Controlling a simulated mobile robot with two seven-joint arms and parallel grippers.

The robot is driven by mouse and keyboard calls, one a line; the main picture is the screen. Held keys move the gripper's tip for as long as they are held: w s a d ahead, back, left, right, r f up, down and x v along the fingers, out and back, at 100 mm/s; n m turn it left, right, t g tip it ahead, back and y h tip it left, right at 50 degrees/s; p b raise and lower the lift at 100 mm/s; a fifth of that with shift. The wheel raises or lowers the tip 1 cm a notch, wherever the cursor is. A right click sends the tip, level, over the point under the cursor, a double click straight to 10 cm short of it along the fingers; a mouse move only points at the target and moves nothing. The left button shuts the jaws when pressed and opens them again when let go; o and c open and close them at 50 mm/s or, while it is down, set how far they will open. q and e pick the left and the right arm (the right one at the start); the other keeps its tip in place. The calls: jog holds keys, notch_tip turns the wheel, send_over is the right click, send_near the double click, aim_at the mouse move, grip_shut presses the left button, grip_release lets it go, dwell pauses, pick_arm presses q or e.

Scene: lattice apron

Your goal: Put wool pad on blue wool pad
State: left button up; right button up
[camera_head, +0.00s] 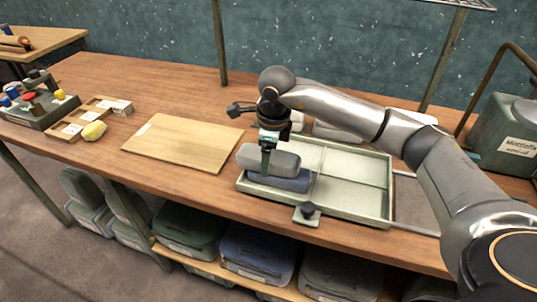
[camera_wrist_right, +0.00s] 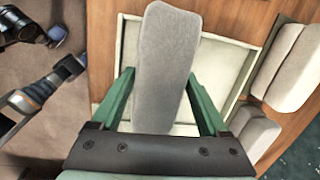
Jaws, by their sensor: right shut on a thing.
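My right gripper (camera_head: 266,150) reaches down over the left part of the shallow pale green tray (camera_head: 345,212). Its green fingers are shut on a grey wool pad (camera_head: 277,160). In the right wrist view the grey pad (camera_wrist_right: 164,62) stands between the two fingers (camera_wrist_right: 163,95). The blue wool pad (camera_head: 283,183) lies in the left compartment of the tray, directly below the grey pad. The grey pad overlaps it in the picture, and I cannot tell whether they touch. The blue pad is hidden in the right wrist view. My left gripper is not in view.
Light pads (camera_head: 335,132) lie behind the tray, partly hidden by my arm. A dark knobbed piece (camera_head: 306,212) sits at the tray's front edge. A wooden board (camera_head: 182,143) lies to the left. A green container (camera_head: 505,135) stands at the right.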

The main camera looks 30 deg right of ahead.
aim_at(272, 160)
jog(key=shift+f, duration=0.15)
jog(key=o, duration=1.2)
jog(key=r, duration=0.4)
jog(key=s+r, duration=0.1)
jog(key=r, duration=0.3)
jog(key=s+r, duration=0.1)
jog(key=r, duration=0.3)
jog(key=shift+a+r, duration=0.1)
